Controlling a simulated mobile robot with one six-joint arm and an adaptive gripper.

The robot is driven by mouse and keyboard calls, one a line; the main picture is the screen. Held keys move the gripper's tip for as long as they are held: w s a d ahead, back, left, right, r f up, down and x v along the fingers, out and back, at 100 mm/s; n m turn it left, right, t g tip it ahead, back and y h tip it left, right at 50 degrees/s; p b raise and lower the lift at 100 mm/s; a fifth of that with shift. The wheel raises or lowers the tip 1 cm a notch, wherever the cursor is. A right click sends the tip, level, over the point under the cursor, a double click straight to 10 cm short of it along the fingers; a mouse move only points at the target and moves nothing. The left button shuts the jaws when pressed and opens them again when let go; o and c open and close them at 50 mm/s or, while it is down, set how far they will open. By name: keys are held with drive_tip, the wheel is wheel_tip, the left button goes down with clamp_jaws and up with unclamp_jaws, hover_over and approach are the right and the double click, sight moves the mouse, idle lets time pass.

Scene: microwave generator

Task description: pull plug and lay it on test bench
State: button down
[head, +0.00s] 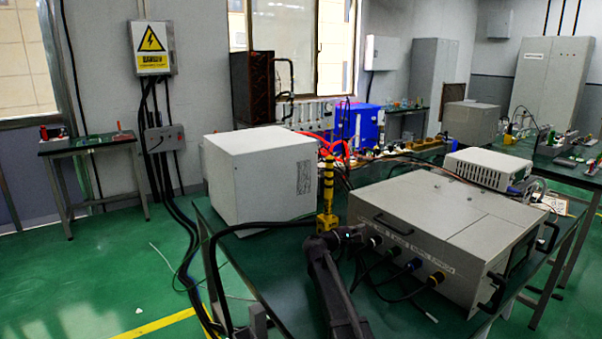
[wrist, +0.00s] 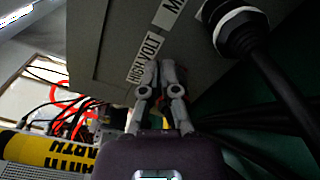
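The grey generator box (head: 450,225) stands on the green-topped test bench (head: 270,275). Several black plugs with cables sit in a row on its front panel, including a near one (head: 413,264) and one at the right end (head: 437,278). One plug (wrist: 238,28) with a pale ring and thick black cable shows large in the wrist view, right of my gripper. My gripper (wrist: 159,70) has its fingers drawn together in front of the panel, beside the "HIGH VOLT" label. I see nothing between the tips. In the head view my gripper (head: 353,236) is near the left end of the plug row.
A yellow post with black lettering (head: 327,190) stands left of the generator and lies close in the wrist view (wrist: 45,148). A white box (head: 262,175) stands behind on the bench. Black cables hang over the bench; its front left has bare room.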

drive_tip(key=shift+s+d+r, duration=0.1)
drive_tip(key=shift+r, duration=0.15)
idle(0.4)
drive_tip(key=shift+v, duration=3)
drive_tip(key=shift+s+f, duration=0.1)
drive_tip(key=shift+s, duration=0.05)
drive_tip(key=shift+s+f+b, duration=0.65)
drive_tip(key=shift+f+b, duration=0.2)
drive_tip(key=shift+f, duration=0.1)
drive_tip(key=shift+x, duration=3.45)
